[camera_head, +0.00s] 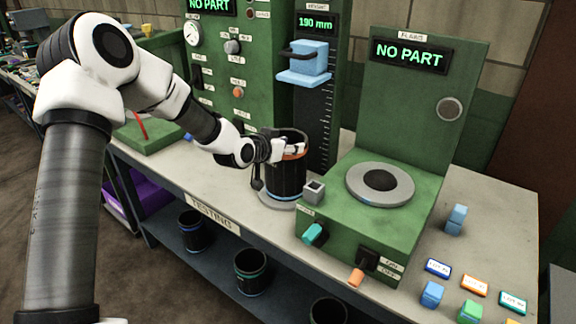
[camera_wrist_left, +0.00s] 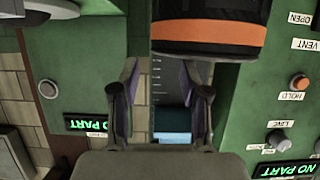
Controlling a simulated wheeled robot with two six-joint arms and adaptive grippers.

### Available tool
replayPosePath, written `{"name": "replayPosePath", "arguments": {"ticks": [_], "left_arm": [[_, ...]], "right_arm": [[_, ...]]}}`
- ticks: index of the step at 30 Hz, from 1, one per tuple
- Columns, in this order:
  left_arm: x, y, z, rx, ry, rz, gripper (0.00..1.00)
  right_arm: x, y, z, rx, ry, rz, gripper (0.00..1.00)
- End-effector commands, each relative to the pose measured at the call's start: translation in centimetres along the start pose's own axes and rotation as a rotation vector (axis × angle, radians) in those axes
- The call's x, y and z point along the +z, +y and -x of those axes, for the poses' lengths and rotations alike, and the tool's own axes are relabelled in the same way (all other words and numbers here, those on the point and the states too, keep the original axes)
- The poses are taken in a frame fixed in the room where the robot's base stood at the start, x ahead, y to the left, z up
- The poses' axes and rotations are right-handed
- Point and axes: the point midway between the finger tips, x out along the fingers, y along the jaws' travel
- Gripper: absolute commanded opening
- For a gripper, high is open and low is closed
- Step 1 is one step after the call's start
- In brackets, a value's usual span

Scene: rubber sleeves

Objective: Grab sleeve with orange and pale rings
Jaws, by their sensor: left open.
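A black sleeve (camera_head: 287,182) with an orange ring near its top stands upright on the round plate of the height gauge. A thin light bluish band shows near its foot; I cannot make out a pale ring for sure. In the left wrist view the sleeve (camera_wrist_left: 208,12) and its orange ring fill the top, beyond and to the right of the fingers. My left gripper (camera_head: 290,150) is open at the sleeve's upper part. In the wrist view the left gripper (camera_wrist_left: 160,82) has nothing between its fingers. I cannot tell whether it touches the sleeve. My right gripper is not in view.
The gauge's blue slider (camera_head: 305,62) is above the sleeve, under a "190 mm" display. A green flange tester (camera_head: 335,222) stands close on the right. Sleeves with blue (camera_head: 192,230) and green (camera_head: 250,272) rings stand on the lower shelf. Small blocks and labels lie at the bench's right.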

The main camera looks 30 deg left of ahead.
Motion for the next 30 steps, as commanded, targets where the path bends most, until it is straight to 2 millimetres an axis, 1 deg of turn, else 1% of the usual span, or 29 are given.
{"name": "replayPosePath", "arguments": {"ticks": [1, 3, 7, 9, 14, 17, 18, 30], "left_arm": [[-0.1, 0.1, -0.7, 0.0, -0.003, -0.005, 0.46], [0.1, 0.1, -2.0, 0.001, -0.005, -0.006, 0.46], [0.3, 0.0, -4.0, 0.0, -0.001, -0.004, 0.46], [0.4, 0.0, -4.4, 0.001, -0.001, -0.002, 0.46], [0.4, 0.0, -4.4, 0.001, 0.0, 0.0, 0.46], [0.4, 0.0, -4.4, 0.001, -0.001, 0.0, 0.14], [0.4, 0.0, -4.4, 0.001, -0.001, 0.0, 0.0], [0.2, 0.0, -4.4, 0.0, 0.003, -0.002, 0.0]], "right_arm": [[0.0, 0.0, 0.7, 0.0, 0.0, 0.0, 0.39], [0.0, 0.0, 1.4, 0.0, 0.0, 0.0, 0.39], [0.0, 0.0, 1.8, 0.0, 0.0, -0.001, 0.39], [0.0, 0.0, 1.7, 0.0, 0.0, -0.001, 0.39], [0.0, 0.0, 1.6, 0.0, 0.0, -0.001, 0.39], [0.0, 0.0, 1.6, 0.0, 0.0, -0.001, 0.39], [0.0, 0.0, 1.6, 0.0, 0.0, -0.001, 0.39], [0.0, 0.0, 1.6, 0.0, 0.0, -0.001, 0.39]]}}
